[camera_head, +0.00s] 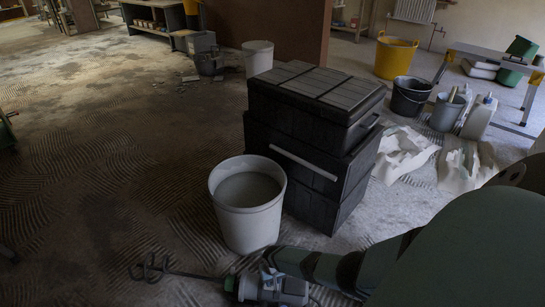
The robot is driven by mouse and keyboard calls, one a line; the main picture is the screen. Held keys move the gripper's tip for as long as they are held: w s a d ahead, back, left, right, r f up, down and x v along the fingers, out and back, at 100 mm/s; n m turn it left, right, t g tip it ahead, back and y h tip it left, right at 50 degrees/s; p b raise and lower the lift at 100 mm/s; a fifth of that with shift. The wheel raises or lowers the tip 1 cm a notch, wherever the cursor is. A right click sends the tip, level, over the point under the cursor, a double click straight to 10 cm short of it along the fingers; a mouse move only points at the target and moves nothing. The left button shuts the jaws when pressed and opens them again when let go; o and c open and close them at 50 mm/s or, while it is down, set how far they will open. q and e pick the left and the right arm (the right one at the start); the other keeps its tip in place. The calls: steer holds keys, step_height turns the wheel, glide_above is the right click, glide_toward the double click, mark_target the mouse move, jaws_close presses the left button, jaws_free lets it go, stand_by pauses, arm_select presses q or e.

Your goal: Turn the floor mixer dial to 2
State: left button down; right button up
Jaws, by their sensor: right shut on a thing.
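The floor mixer (268,289) lies on the floor at the bottom centre, a grey and white motor body with a thin shaft running left to a looped paddle (152,268). My right arm comes in from the lower right, and its dark gripper (276,262) reaches the top of the mixer body. The right gripper is shut on a part of the mixer; its fingertips are small and dark here. The dial and its numbers cannot be made out, so its setting cannot be told. My left gripper is not in view.
A white bucket (249,223) of grey mix stands just behind the mixer. Stacked black toolboxes (300,150) stand behind my right gripper. Torn white sacks (402,153), a black bucket (410,97) and a yellow tub (395,58) are at the right.

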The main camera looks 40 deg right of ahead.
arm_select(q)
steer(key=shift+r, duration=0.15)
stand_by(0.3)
arm_select(e)
steer(key=o, duration=0.9)
steer(key=shift+o, duration=0.2)
steer(key=shift+r+p, duration=0.3)
steer(key=shift+r, duration=0.05)
arm_select(q)
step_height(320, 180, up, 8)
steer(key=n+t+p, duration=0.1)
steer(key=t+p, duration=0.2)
steer(key=p, duration=0.3)
arm_select(e)
step_height(320, 180, up, 9)
steer(key=shift+d+f, duration=0.1)
steer(key=shift+f, duration=0.05)
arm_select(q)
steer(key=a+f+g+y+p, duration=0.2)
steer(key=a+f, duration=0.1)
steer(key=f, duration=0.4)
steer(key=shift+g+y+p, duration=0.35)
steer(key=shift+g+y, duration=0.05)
arm_select(e)
step_height(320, 180, up, 4)
steer(key=shift+r, duration=0.2)
